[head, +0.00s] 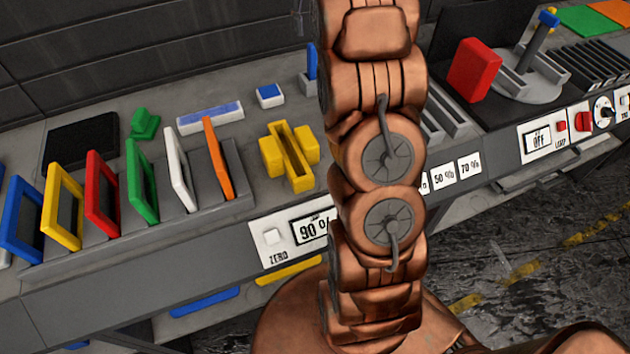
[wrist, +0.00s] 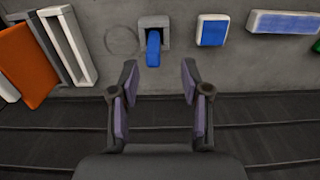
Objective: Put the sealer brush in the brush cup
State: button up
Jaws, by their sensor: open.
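A blue handle (head: 312,60), which looks like the sealer brush, stands upright in a small grey square holder (head: 305,84), which looks like the brush cup, at the back of the bench. In the wrist view, the blue handle (wrist: 153,48) rises out of the grey holder (wrist: 147,22). Its lower end is hidden inside. My gripper (wrist: 155,75) is open and empty. Its fingertips point toward the handle, with the handle's end just beyond the gap between them, apparently apart. In the head view my arm hides the gripper.
A small blue-topped block (head: 270,95) and a longer one (head: 210,117) lie beside the holder. Coloured frames (head: 103,195) stand in a rack, with a yellow fixture (head: 290,155) nearby. In the wrist view, orange (wrist: 24,65) and white (wrist: 68,45) panels stand left of the holder.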

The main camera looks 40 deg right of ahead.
jog(key=s+a+f+n, duration=0.1)
jog(key=s+a+f, duration=0.1)
jog(key=s+a, duration=1.5)
jog(key=s+a+f+n, duration=0.1)
jog(key=s+a+f, duration=0.3)
jog(key=s, duration=0.5)
jog(key=s+a+f+g, duration=0.1)
jog(key=s+a+f, duration=0.3)
jog(key=s, duration=0.5)
jog(key=shift+s+a+f+n+g, duration=0.3)
jog(key=shift+f+n, duration=0.1)
jog(key=shift+f, duration=0.15)
